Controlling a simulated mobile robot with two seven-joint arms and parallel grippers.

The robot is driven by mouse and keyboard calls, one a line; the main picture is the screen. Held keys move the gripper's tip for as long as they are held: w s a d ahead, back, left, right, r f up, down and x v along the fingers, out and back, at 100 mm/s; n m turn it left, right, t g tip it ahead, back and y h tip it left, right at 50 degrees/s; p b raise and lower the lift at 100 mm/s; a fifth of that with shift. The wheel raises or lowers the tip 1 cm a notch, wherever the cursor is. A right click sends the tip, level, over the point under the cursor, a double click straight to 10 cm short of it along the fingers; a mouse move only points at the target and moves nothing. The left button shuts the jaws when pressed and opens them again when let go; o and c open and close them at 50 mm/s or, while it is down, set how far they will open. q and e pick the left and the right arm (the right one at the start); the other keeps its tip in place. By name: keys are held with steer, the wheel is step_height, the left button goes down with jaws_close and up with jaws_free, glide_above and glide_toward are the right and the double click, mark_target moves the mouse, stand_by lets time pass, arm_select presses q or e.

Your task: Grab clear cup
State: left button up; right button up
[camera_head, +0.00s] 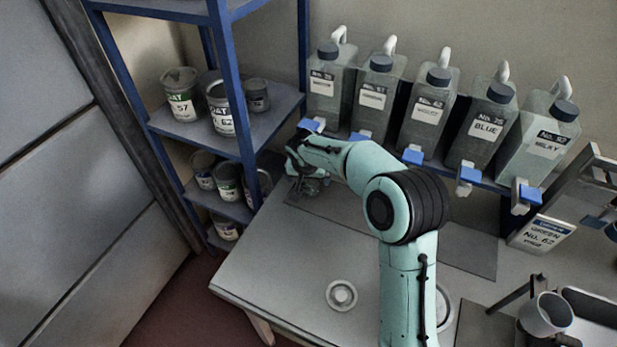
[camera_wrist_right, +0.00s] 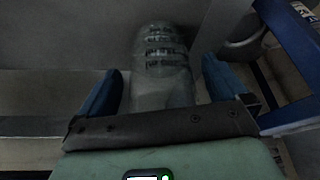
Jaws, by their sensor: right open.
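The clear cup (camera_wrist_right: 162,75), with lines of dark print on its side, shows in the right wrist view between the two blue fingers of my right gripper (camera_wrist_right: 161,68). The fingers are apart, one on each side of the cup, with a gap visible at least on the right. In the head view my right gripper (camera_head: 307,184) is at the far left end of the table, by the blue shelf; I cannot make out the cup there behind it. My left gripper is not in view.
Several labelled jugs (camera_head: 428,110) with blue taps line the back above a dark mat (camera_head: 468,250). A blue shelf (camera_head: 262,132) with paint cans stands close left of my right gripper. The table's (camera_head: 275,265) front left is clear.

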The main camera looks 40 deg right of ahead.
steer(key=shift+x, duration=1)
steer(key=shift+f, duration=0.45)
steer(key=shift+s, duration=0.1)
steer(key=c, duration=1.2)
steer(key=shift+r, duration=0.2)
